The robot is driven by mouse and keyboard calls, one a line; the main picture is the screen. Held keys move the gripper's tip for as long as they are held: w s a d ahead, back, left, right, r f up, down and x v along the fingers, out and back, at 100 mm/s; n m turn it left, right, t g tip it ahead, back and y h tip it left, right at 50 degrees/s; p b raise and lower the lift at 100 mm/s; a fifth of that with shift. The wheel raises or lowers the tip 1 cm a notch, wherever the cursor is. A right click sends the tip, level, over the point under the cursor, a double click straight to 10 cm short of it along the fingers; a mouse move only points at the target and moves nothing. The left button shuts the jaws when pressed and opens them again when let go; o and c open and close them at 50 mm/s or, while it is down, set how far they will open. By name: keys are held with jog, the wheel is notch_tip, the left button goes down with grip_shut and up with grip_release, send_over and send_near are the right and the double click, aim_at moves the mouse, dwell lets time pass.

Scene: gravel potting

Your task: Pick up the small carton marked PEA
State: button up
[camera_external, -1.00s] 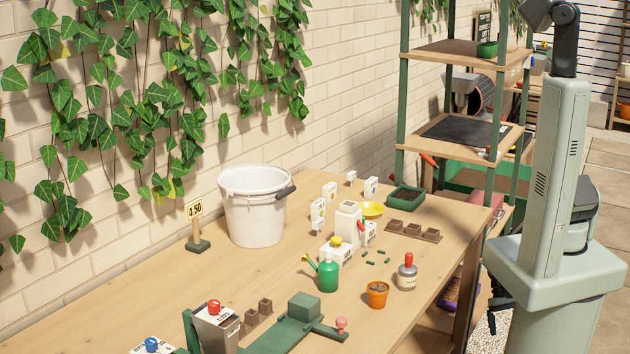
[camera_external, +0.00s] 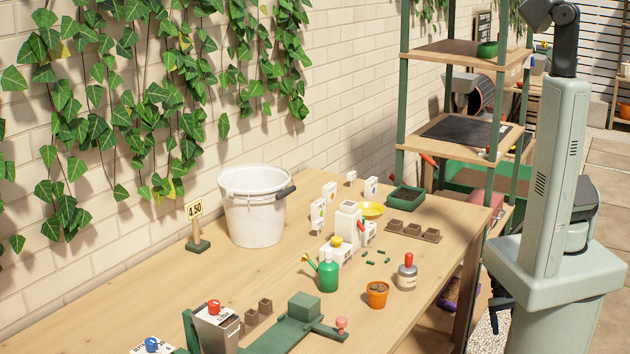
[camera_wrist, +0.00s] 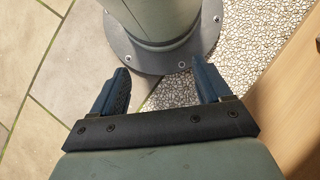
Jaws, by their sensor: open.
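Several small white cartons stand upright towards the back of the wooden table. One carton (camera_external: 317,215) is right of the white bucket, a second carton (camera_external: 329,194) is just behind it, and a third carton (camera_external: 371,188) is further right. A smaller white carton (camera_external: 351,178) stands at the back. Their markings are too small to read, so I cannot tell which says PEA. My gripper (camera_wrist: 160,68) is open and empty in the wrist view, with the floor and my base below it, away from the cartons.
The table (camera_external: 130,300) also holds a white bucket (camera_external: 252,215), green watering can (camera_external: 327,275), yellow dish (camera_external: 371,209), green tray (camera_external: 405,198), terracotta pot (camera_external: 377,294) and red-topped jar (camera_external: 407,275). A green-framed shelf (camera_external: 455,135) stands behind its right end.

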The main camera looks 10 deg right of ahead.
jog(key=c, duration=0.4)
jog(key=shift+o, duration=0.2)
jog(key=shift+a, duration=0.1)
